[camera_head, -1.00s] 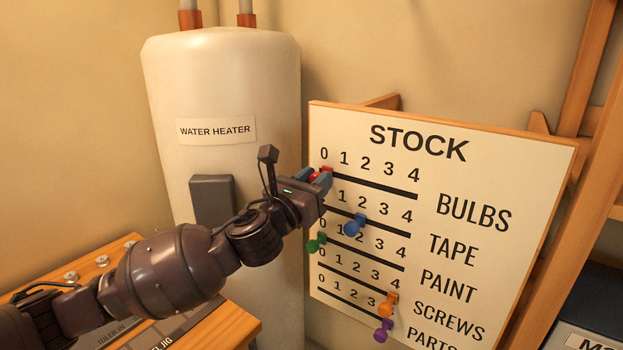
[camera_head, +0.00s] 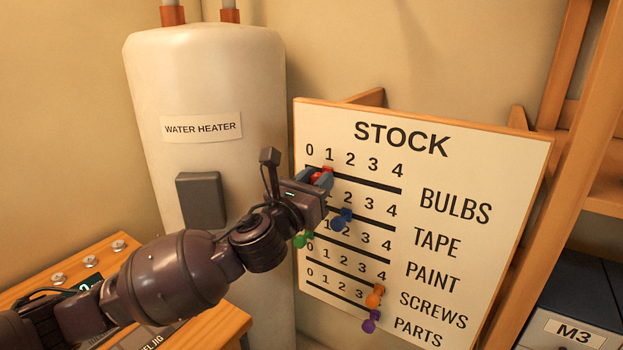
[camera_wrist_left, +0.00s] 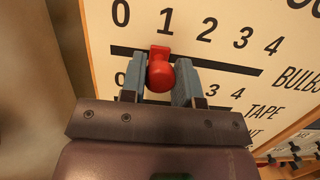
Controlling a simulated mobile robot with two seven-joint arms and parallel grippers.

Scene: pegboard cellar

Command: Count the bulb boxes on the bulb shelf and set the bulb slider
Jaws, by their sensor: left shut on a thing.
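The white STOCK board (camera_head: 450,170) leans in front of me, with several numbered slots marked 0 to 4. My left gripper (camera_head: 322,180) is shut on the red slider knob (camera_head: 328,170) in the top row, labelled BULBS. In the left wrist view the red knob (camera_wrist_left: 160,72) sits between the two blue-grey fingers of the left gripper (camera_wrist_left: 159,88), on the black slot just below the numeral 1. My right gripper is not in view. No bulb boxes are visible in these frames.
Lower rows carry a blue knob (camera_head: 341,218), a green knob (camera_head: 302,239), an orange knob (camera_head: 375,296) and a purple knob (camera_head: 371,321). A water heater (camera_head: 210,80) stands behind my left arm. A wooden bench (camera_head: 215,330) is below it; a dark M3 bin (camera_head: 575,295) is at right.

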